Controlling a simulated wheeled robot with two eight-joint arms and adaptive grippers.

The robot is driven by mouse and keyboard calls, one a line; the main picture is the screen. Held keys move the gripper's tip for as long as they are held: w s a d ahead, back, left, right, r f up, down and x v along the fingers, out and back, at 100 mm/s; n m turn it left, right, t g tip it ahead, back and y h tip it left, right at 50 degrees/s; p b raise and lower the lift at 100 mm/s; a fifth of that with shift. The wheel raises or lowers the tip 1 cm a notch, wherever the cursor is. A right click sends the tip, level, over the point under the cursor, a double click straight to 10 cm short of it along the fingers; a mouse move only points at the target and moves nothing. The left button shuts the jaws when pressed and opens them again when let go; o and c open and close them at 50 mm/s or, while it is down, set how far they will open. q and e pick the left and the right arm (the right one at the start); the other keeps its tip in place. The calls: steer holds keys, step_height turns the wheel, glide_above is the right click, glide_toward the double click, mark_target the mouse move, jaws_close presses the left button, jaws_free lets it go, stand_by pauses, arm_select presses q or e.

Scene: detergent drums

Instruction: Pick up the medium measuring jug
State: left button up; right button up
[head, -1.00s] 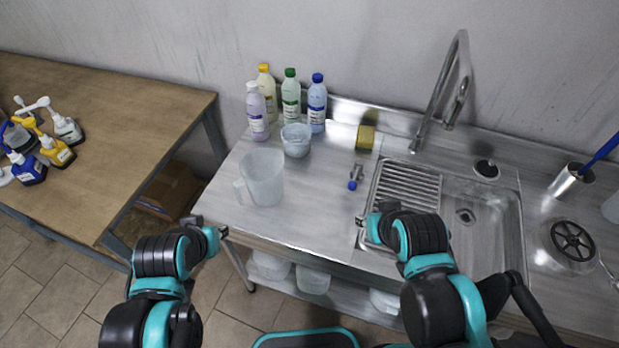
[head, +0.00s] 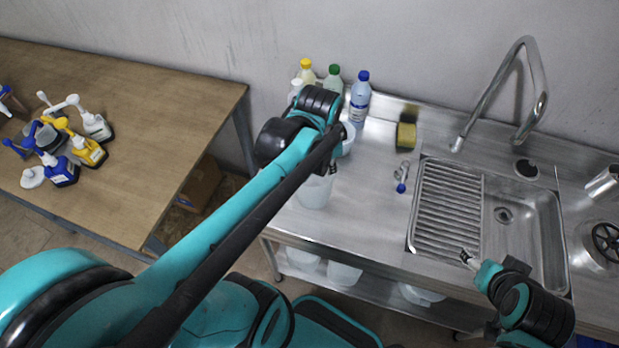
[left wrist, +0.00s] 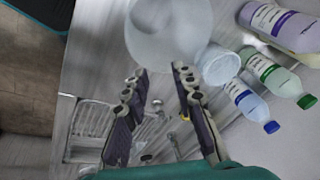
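A translucent white measuring jug (head: 313,192) stands on the steel counter, its upper part hidden behind my left arm in the head view. In the left wrist view the jug (left wrist: 170,28) is just beyond the fingertips. A smaller translucent cup (left wrist: 217,64) is beside it; it is partly hidden in the head view (head: 347,138). I cannot tell from size marks which is the medium one.
Several bottles (head: 359,100) stand behind the jug. A sponge (head: 406,136), a small blue-ended tap (head: 402,178), the ribbed drainer (head: 447,210) and the sink faucet (head: 540,90) are to the right. Tubs (head: 345,274) sit on the lower shelf. A wooden table (head: 130,130) holds pump bottles at left.

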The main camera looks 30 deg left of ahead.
arm_select(q)
steer(key=w+a+m+g+p, duration=0.1)
steer(key=a+m, duration=0.1)
steer(key=w+a+f+m+g+p, duration=0.1)
steer(key=w+a+m, duration=0.1)
steer(key=w+a+f+m+g+p, duration=0.1)
steer(key=w+a+m, duration=0.1)
steer(key=shift+a+h, duration=0.3)
steer(key=shift+a, duration=0.05)
steer(key=shift+m+g, duration=0.5)
steer(key=shift+m, duration=0.1)
step_height(320, 180, down, 9)
steer(key=shift+r+b, duration=0.1)
steer(key=shift+b, duration=0.95)
steer(key=shift+d, duration=0.1)
jaws_close()
arm_select(e)
steer(key=shift+a+r, duration=0.15)
steer(key=shift+r, duration=0.75)
